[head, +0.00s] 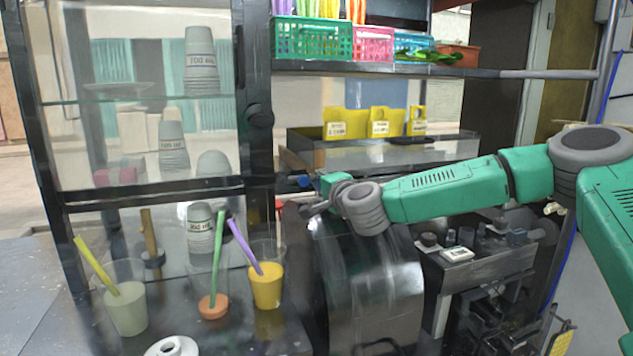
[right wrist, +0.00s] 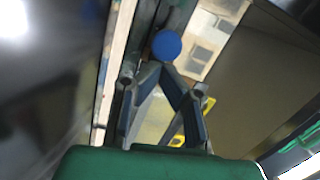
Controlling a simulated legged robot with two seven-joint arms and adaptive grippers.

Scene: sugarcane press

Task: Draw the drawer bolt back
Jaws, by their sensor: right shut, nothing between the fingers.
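A small blue round knob (head: 305,182), which looks like the bolt's handle, shows at the left end of a dark metal tray-like box (head: 350,157). I cannot tell whether this box is the drawer, and the bolt's shaft is not clear. My right gripper (head: 318,208) is just below and right of the knob in the head view. In the right wrist view the blue knob (right wrist: 166,45) lies just beyond the fingertips (right wrist: 160,70), which come together with nothing held. Whether they touch the knob is unclear. My left gripper is not in view.
A shiny dark rounded press housing (head: 368,280) stands below my right gripper. A glass-fronted cabinet frame (head: 258,150) stands to the left. Cups with coloured straws (head: 267,286) stand at the lower left. A shelf (head: 420,70) with coloured baskets runs above.

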